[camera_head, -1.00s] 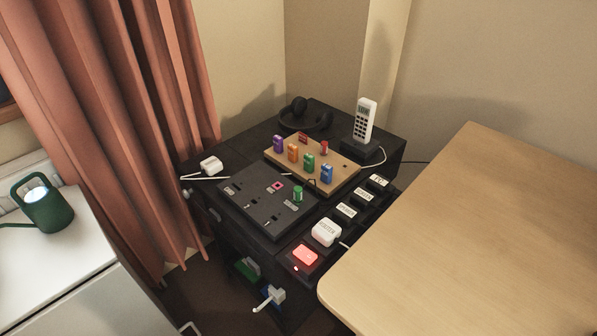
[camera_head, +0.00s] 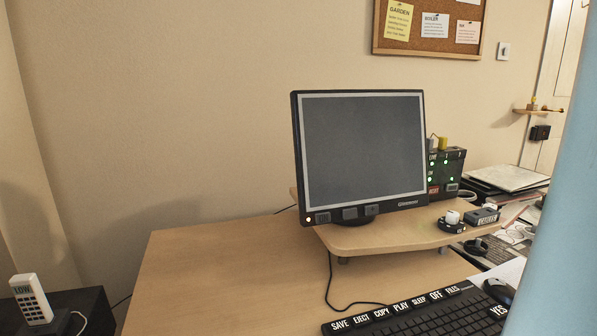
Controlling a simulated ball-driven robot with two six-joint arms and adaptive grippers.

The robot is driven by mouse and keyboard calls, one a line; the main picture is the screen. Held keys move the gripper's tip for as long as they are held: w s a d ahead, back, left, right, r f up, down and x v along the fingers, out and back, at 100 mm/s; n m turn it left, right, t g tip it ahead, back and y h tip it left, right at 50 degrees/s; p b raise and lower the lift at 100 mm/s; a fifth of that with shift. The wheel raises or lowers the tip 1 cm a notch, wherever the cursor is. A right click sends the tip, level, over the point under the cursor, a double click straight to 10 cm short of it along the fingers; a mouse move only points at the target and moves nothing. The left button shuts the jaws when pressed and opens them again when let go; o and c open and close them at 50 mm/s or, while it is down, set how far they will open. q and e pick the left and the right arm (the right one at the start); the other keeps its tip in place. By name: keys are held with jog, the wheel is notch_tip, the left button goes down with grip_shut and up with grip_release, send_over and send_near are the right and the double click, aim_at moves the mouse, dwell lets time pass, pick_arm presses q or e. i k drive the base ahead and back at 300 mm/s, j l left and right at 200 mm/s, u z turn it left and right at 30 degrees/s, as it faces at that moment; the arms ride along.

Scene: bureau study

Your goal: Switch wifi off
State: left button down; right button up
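A black box with several small green lights (camera_head: 446,170) stands on the wooden shelf just right of the monitor. A red label shows low on its front, and a yellow and a white piece stick up at its top. Its left edge is partly hidden by the monitor. I see no readable wifi label on it, so I cannot tell if it is the wifi device. Neither of my grippers is in view.
A dark monitor (camera_head: 362,150) stands on the raised wooden shelf (camera_head: 380,236). The keyboard (camera_head: 425,316) has labelled keys, including OFF, with a mouse (camera_head: 498,290) beside it. A handset (camera_head: 30,298) stands far left. The desk's left part (camera_head: 220,270) is clear.

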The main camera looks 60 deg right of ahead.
aim_at(449, 188)
jog(key=z, duration=2.7)
